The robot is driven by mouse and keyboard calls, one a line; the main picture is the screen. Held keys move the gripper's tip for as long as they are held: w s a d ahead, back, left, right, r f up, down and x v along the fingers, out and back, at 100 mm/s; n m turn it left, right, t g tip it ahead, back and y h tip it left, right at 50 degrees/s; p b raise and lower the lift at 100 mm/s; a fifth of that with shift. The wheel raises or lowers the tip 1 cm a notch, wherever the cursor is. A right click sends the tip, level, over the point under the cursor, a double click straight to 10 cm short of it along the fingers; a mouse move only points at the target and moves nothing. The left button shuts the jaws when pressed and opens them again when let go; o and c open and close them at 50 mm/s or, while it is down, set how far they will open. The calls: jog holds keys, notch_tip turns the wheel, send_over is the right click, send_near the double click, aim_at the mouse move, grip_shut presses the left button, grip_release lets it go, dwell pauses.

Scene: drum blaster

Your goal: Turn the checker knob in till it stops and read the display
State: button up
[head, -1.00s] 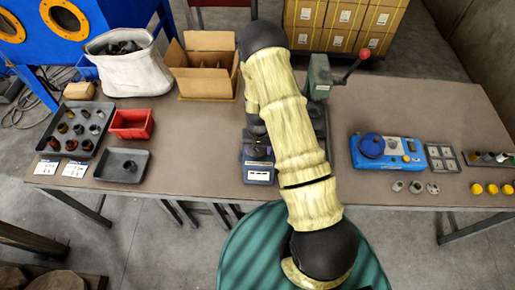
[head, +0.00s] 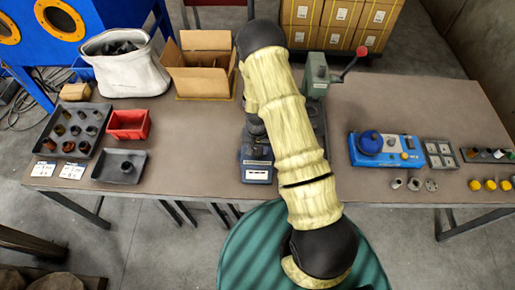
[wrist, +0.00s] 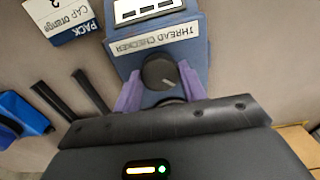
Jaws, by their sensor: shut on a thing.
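The thread checker is a blue box (head: 257,172) at the front middle of the table, partly behind my arm in the head view. In the wrist view its label, THREAD CHECKER (wrist: 157,36), reads upside down. The dark round knob (wrist: 159,73) has a pale pointer line aimed to the lower right. My gripper (wrist: 160,74) has its purple fingers on both sides of the knob, shut on it. In the head view my arm hides the fingers.
A grey-green press (head: 315,75) with a red-tipped lever stands behind my arm. Left are a dark parts tray (head: 97,112), a red bin (head: 127,124) and an open carton (head: 205,80). Right is a blue device (head: 385,150). The table between is clear.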

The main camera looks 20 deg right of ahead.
aim_at(257, 150)
jog(key=shift+w+a, duration=0.15)
jog(key=m+b, duration=0.1)
jog(key=m, duration=0.3)
jog(key=shift+d+b, duration=0.2)
jog(key=shift+b, duration=0.2)
jog(key=shift+m+b, duration=0.35)
jog(key=shift+m, duration=1.55)
jog(key=o, duration=1)
jog(key=shift+r, duration=0.1)
notch_tip(257, 150, up, 17)
jog(key=shift+r+b, duration=0.1)
jog(key=shift+b, duration=0.85)
jog(key=shift+a+r, duration=0.1)
